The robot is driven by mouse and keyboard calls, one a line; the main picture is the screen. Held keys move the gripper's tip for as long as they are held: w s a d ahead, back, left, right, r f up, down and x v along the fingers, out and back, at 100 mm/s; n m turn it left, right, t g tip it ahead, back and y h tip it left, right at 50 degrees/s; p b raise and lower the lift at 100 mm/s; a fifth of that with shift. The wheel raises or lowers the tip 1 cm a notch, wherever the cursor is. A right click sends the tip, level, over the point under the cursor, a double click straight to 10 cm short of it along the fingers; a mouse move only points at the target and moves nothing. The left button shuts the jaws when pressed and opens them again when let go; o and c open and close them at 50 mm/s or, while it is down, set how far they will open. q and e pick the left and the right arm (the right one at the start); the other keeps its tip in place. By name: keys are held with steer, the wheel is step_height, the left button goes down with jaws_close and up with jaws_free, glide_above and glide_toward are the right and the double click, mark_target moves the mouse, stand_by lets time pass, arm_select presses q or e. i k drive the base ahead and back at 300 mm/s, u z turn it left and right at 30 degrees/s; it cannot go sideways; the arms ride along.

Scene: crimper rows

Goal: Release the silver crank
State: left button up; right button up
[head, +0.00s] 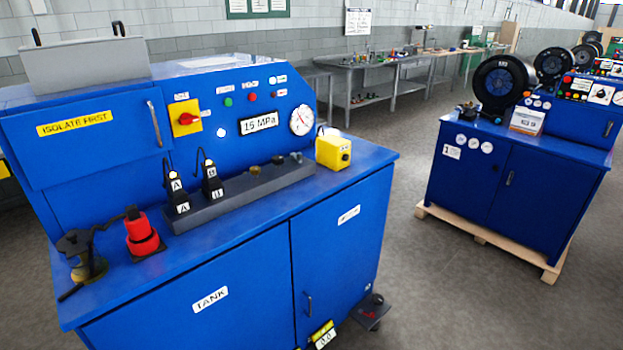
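No clearly silver crank stands out in the head view. At the left front corner of the blue machine's top (330,163) stands a small brass-coloured fitting (92,268) with a dark handle or lever (75,243) on it; its exact shape is hard to tell. A thin dark bar sticks out low at its left. A red stepped cylinder (141,232) on a dark base stands just right of it. Neither of my grippers shows in this view, so whether anything is held cannot be seen.
A dark grey block (240,193) with two black levers (212,183) runs along the top. A yellow box (333,150) stands at its right end. A black pedal (371,312) is on the floor. A second blue machine (520,160) stands right, with open floor between.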

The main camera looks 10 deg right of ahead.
mark_target(298, 157)
steer(key=z, duration=1.1)
steer(key=i, duration=1.15)
steer(key=u, duration=1.1)
steer(key=i, duration=0.8)
steer(key=u, duration=0.8)
